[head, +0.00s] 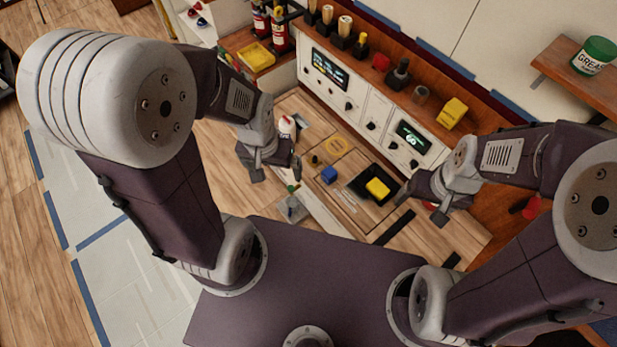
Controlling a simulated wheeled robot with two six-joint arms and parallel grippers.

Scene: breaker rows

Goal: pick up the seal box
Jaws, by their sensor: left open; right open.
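No label marks a seal box, so I cannot tell which small box it is. A blue block (329,175) sits on the wooden worktop. A yellow block (377,188) lies in a black tray (362,181) to its right. A small greyish, see-through looking item (291,208) lies near the worktop's front left edge. My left gripper (274,170) is open, above the left part of the worktop, left of the blue block. My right gripper (422,206) is open, right of the black tray. Both look empty.
A panel with screens (330,68) and knobs stands behind the worktop. Its top shelf holds brushes and a yellow box (452,113). A white bottle (287,127) stands behind my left gripper. Black strips (393,227) lie at front right. A green tin (594,56) is on a shelf at right.

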